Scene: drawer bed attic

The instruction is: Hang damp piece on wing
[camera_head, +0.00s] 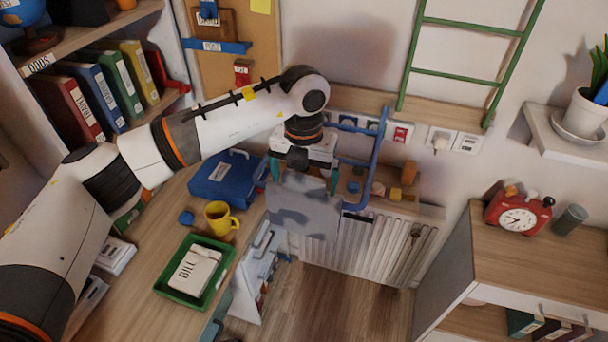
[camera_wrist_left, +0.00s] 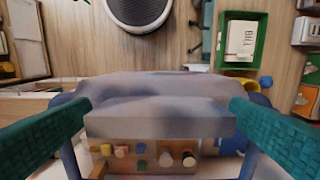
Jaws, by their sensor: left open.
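The damp piece is a grey, darker-patched cloth (camera_head: 300,212) hanging below my left gripper in the head view. In the left wrist view the cloth (camera_wrist_left: 160,122) spans the gap between the fingers, its near part hanging down. My left gripper (camera_head: 304,176) is open, with its teal fingers (camera_wrist_left: 160,106) wide apart at either side of the cloth. The wing is a blue tube frame (camera_head: 382,136) by the wall, right of the gripper. Blue tubes (camera_wrist_left: 69,160) show at both ends of the cloth, which appears draped over them; the contact is hidden. My right gripper is out of view.
A wooden desk (camera_head: 140,268) at left holds a blue case (camera_head: 226,178), a yellow mug (camera_head: 221,217) and a green tray (camera_head: 172,288). A white radiator (camera_head: 375,247) stands behind the wing. A shelf with a red clock (camera_head: 518,214) is at right. Floor (camera_head: 340,305) is open below.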

